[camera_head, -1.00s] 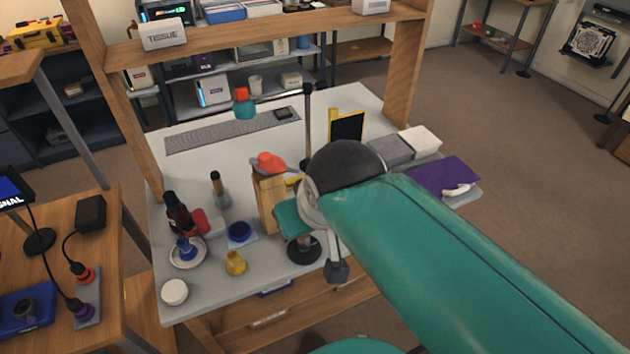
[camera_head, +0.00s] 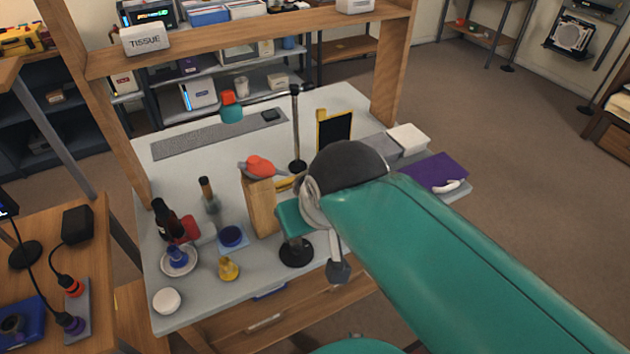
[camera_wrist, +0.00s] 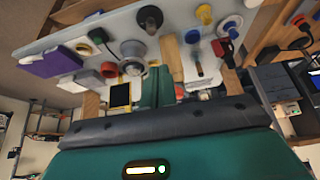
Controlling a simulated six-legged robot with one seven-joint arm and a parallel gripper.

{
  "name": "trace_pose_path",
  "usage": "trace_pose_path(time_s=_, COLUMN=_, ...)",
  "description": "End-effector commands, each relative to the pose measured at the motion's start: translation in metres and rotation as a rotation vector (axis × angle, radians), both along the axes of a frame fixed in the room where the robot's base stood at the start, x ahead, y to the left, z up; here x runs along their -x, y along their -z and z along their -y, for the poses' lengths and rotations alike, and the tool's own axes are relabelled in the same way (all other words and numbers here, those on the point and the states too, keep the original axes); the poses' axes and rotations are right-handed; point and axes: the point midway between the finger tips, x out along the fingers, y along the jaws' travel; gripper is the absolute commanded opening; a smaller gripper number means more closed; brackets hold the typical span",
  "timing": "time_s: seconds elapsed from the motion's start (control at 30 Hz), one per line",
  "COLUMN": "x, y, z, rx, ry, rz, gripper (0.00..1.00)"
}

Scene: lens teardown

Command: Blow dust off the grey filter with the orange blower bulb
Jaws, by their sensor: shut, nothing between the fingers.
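The orange blower bulb (camera_head: 258,167), with a grey part at its side, rests on top of an upright wooden block (camera_head: 262,207) near the middle of the table in the head view. I cannot pick out the grey filter for certain. A blue ring with a dark centre (camera_head: 231,236) lies on a pale blue cloth left of the block. My gripper's green fingers (camera_wrist: 157,86) are together and empty in the wrist view, above the table.
A dark bottle (camera_head: 164,221), a blue piece on a white saucer (camera_head: 178,260), a yellow piece (camera_head: 228,268) and a white round pot (camera_head: 166,301) stand at the left. A lamp post (camera_head: 296,130) and a yellow-edged black board (camera_head: 335,128) stand behind. A purple cloth (camera_head: 434,172) lies right.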

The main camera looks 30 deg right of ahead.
Motion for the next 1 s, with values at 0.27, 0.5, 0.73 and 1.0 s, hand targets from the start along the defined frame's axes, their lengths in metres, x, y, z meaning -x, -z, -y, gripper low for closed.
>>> trace_pose_path(time_s=0.27, x=0.000, y=0.005, z=0.000, rx=0.000, ry=0.000, rz=0.000, gripper=0.00)
trace_pose_path(time_s=0.5, x=0.000, y=0.009, z=0.000, rx=0.000, ry=0.000, rz=0.000, gripper=0.00)
trace_pose_path(time_s=0.73, x=0.000, y=0.014, z=0.000, rx=0.000, ry=0.000, rz=-0.002, gripper=0.00)
trace_pose_path(time_s=1.0, x=0.000, y=0.015, z=0.000, rx=0.000, ry=0.000, rz=-0.001, gripper=0.00)
